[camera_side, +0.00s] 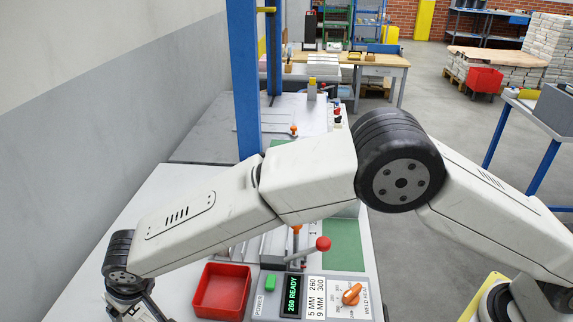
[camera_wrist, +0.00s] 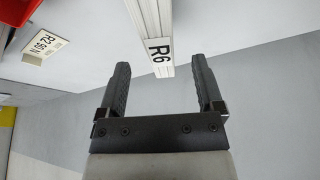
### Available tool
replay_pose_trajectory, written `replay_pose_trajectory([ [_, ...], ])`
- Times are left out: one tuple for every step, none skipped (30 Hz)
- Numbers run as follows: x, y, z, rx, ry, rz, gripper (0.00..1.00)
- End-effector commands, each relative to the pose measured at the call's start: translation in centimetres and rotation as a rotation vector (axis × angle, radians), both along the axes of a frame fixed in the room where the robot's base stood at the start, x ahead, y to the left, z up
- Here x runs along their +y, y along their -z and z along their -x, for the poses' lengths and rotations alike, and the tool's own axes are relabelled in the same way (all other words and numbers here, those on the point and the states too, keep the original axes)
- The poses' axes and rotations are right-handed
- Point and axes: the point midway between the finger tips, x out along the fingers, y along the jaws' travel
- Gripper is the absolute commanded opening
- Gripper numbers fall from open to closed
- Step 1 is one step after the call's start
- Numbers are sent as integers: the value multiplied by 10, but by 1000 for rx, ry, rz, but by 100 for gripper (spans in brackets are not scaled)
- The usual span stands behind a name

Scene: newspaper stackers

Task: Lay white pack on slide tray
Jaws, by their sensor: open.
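My gripper (camera_wrist: 160,64) is open, its two dark fingers apart in the wrist view. A long white ridged piece marked R6 (camera_wrist: 147,18) runs down from the top edge of that view, and its end appears between the fingertips. I cannot tell how far beyond the fingers it lies, or whether it is the white pack. In the side view my gripper (camera_side: 137,306) is at the bottom left, partly cut off by the frame edge. I cannot make out a slide tray for certain in either view; my arm covers part of the bench.
A red bin (camera_side: 222,291) stands on the bench beside a control panel (camera_side: 312,296) with a red-knobbed lever (camera_side: 322,244). A blue post (camera_side: 244,80) rises behind my arm. A grey wall (camera_side: 90,130) is at left. The wrist view shows a small label plate (camera_wrist: 43,47).

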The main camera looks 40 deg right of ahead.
Motion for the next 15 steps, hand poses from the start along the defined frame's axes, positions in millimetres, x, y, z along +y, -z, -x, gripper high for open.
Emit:
replay_pose_trajectory([
  [0,4,-2,1,0,1,85],
  [0,6,-2,1,0,1,85],
  [1,8,-3,1,0,1,85],
  [1,8,-3,0,0,1,85],
  [1,9,-4,0,0,1,85],
  [1,9,-4,0,0,0,85],
  [1,9,-4,-1,0,0,85],
  [1,9,-4,-1,0,0,85],
  [1,9,-4,-1,0,0,85],
  [1,9,-4,0,0,0,85],
  [1,10,-4,0,0,0,85],
  [1,11,-4,0,0,0,85],
  [1,12,-5,0,0,1,85],
  [2,13,-5,0,0,1,85],
  [2,16,-6,1,0,1,85],
])
